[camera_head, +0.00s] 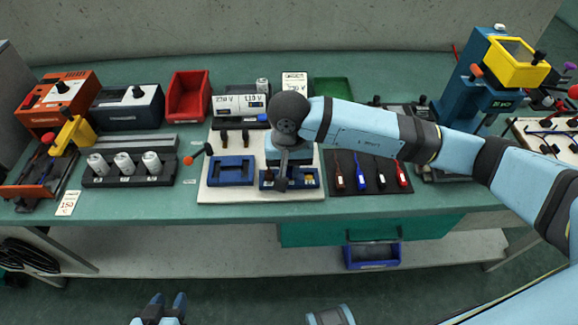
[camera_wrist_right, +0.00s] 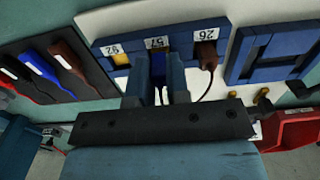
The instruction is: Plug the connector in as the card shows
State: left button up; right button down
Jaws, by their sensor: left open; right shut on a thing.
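A blue socket block (camera_head: 313,181) sits at the front right of a white board. In the right wrist view the block (camera_wrist_right: 228,30) has slots labelled 92, 57 and 26. Yellow shows in slot 92. A brown connector (camera_wrist_right: 206,53) with a thin cord is at slot 26. My right gripper (camera_head: 283,183), also in the right wrist view (camera_wrist_right: 157,94), is at slot 57, shut on a mostly hidden thing; blue shows between the fingers. I cannot tell how it sits in the slot. My left gripper (camera_head: 163,306) is open and empty below the bench. A white card (camera_head: 294,82) stands behind, its print unreadable.
Brown, blue, black and red connectors lie on a dark mat (camera_head: 368,187) to the right. A second blue block (camera_head: 231,171) is on the board's left. A can rack (camera_head: 128,170), red bin (camera_head: 187,97) and machines crowd the left. My right arm crosses the bench.

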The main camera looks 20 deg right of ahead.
jog(key=shift+f+b, duration=0.3)
jog(key=shift+b, duration=0.25)
dwell(0.7)
jog(key=c, duration=1.4)
grip_release()
jog(key=shift+r, duration=0.1)
jog(key=shift+r+p, duration=0.75)
jog(key=shift+r, duration=1.45)
jog(key=o, duration=0.6)
